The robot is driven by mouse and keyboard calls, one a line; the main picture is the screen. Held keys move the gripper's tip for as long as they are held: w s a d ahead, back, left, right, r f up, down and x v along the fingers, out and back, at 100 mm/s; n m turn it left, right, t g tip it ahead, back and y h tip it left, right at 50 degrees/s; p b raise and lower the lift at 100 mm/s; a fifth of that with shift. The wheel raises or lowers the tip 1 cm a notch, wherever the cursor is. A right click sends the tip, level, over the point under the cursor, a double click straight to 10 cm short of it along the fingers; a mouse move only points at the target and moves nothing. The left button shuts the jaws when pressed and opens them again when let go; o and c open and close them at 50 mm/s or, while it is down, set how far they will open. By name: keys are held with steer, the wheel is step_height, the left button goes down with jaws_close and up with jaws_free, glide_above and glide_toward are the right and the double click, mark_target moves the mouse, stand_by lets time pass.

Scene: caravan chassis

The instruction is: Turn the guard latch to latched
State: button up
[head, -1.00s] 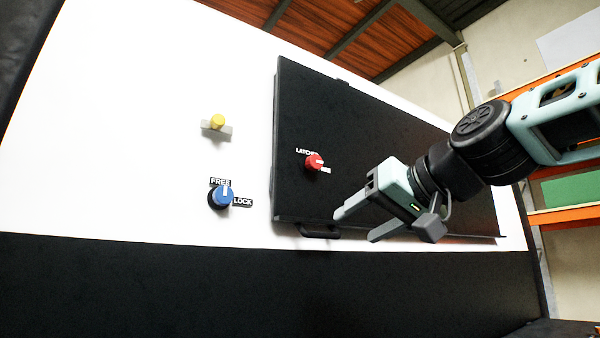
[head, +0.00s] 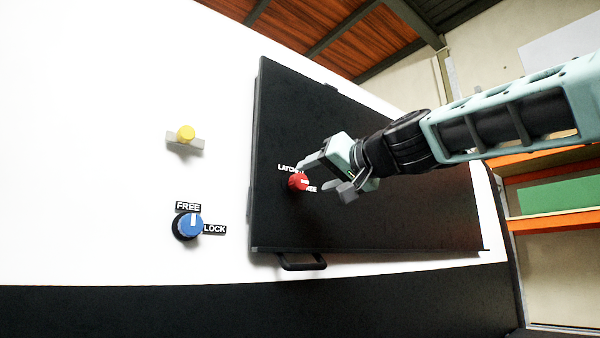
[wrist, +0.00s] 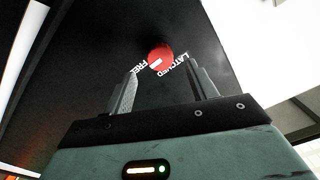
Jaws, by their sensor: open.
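The guard latch is a red round knob (head: 298,182) on a black panel (head: 370,215). White labels beside it read LATCHED and FREE, the latter partly hidden in the head view. Its white mark points toward FREE. In the wrist view the red knob (wrist: 160,53) lies ahead of the fingertips, roughly between their lines. My gripper (head: 323,180) is open and empty, close to the knob from the right. The two fingers also show in the wrist view (wrist: 162,70). I cannot tell whether either finger touches the knob.
A blue knob (head: 187,227) with FREE and LOCK labels is on the white wall, left of the panel. A yellow knob (head: 186,133) on a grey plate is above it. A black handle (head: 302,264) sticks out at the panel's lower edge. Orange shelving (head: 555,220) stands at the right.

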mark_target(302, 181)
steer(key=p+x, duration=0.2)
steer(key=x, duration=0.4)
steer(key=shift+w+a, duration=0.25)
steer(key=c, duration=1)
